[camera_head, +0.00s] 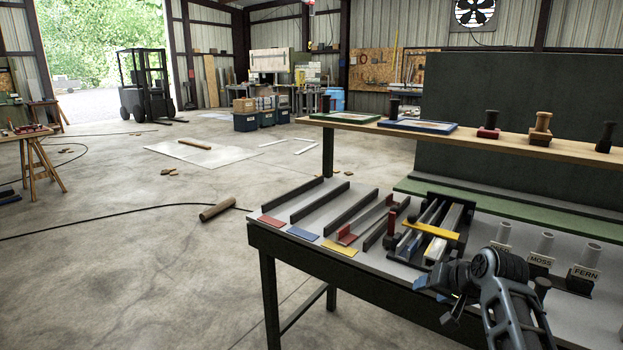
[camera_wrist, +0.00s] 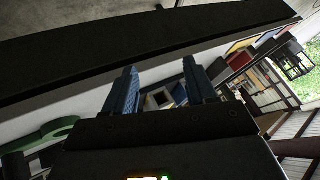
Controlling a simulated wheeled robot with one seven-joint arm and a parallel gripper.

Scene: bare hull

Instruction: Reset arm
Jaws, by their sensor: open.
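My gripper (camera_head: 440,294) hangs at the front edge of the workbench (camera_head: 310,262), low in the head view. Its blue fingers are apart, with nothing seen between them. In the wrist view my gripper (camera_wrist: 159,64) shows both blue fingers spread, with parts of the bench scene blurred and tilted behind them. My arm reaches in from the bottom right of the head view. It partly hides the bench's right end and front edge.
A rack with a yellow bar (camera_head: 432,229) stands on the bench just behind my gripper. Labelled holders, one reading MOSS (camera_head: 541,258), stand to the right. Slotted lanes with coloured tabs lie left. A raised shelf (camera_head: 470,140) runs behind. Open floor lies left.

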